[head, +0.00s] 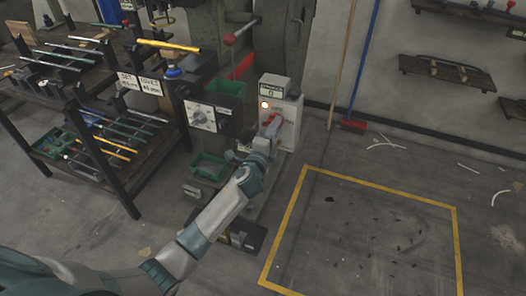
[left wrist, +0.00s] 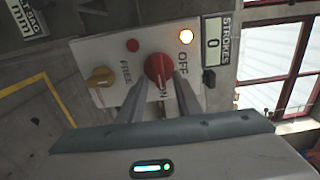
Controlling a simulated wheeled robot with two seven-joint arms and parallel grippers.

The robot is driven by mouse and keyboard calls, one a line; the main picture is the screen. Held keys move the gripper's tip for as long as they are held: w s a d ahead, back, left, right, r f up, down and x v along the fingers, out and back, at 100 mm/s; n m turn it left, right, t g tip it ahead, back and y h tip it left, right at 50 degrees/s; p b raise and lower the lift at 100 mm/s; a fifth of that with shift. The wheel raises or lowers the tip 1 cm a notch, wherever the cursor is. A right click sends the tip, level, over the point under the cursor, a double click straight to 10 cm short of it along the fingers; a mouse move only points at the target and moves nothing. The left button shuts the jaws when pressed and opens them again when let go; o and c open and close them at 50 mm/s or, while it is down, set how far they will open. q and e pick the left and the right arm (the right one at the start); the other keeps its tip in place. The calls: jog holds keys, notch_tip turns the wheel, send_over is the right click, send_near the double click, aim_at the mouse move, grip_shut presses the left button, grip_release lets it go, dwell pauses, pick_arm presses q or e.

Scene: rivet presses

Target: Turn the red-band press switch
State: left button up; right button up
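The press (head: 270,35) has a red band (head: 243,66) on its column and a pale control box (head: 290,105) at its side. In the left wrist view the box face carries a red round switch (left wrist: 158,69) with labels OFF, ON and FREE around it. My left gripper (head: 270,130) is at the box. In the left wrist view its two fingers (left wrist: 160,88) are spread, one on each side of the red switch. I cannot tell whether they touch it. The switch's exact pointing is unclear. My right gripper is not in view.
A lit lamp (left wrist: 186,37), a strokes counter (left wrist: 212,43) reading 0, a small red button (left wrist: 132,45) and a brass knob (left wrist: 100,77) surround the switch. Green bins (head: 208,166) and a tool rack (head: 100,110) stand left. A yellow-outlined floor area (head: 372,183) lies right.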

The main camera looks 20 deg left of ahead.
pick_arm(q)
jog(key=s, duration=1.6)
jog(key=shift+s+a, duration=0.25)
jog(key=shift+s, duration=0.1)
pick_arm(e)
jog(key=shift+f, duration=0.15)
